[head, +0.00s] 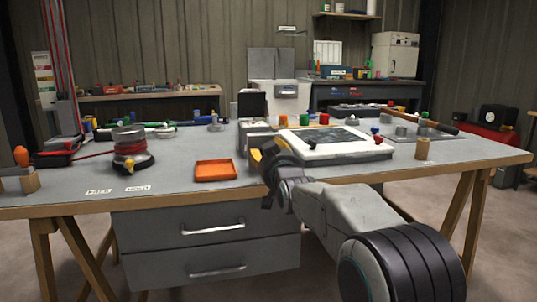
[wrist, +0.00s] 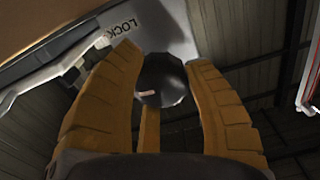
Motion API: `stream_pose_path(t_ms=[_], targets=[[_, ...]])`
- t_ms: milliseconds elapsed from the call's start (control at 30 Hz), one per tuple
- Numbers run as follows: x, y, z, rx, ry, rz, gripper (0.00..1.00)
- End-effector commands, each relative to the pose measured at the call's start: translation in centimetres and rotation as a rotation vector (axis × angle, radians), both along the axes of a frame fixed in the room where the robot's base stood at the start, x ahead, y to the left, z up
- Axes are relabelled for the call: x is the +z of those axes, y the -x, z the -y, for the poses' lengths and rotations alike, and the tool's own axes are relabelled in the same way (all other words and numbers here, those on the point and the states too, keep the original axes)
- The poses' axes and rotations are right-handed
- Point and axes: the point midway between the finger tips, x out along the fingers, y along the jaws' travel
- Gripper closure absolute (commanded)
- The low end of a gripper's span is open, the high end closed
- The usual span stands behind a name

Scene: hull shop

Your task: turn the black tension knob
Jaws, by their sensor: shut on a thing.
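The black tension knob (wrist: 163,80) shows in the wrist view, dark and faceted with a small pale mark on its face. A pale panel with a LOCK label (wrist: 124,27) is beside it. My gripper (wrist: 162,62) has its yellow-brown fingers shut around the knob. In the head view my gripper (head: 268,158) is at the front middle of the bench, by a grey device (head: 254,135). The knob is hidden there behind my gripper and arm.
An orange tray (head: 215,170) lies on the bench left of my gripper. A red-and-grey spool (head: 130,145) stands further left. The bench front between tray and spool is mostly clear.

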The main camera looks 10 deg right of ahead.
Motion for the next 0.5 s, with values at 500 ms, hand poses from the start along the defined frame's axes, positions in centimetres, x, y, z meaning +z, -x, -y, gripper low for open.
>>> stream_pose_path(t_ms=[500], targets=[[0.29,-0.02,0.03,-0.001,-0.03,0.007,0.85]])
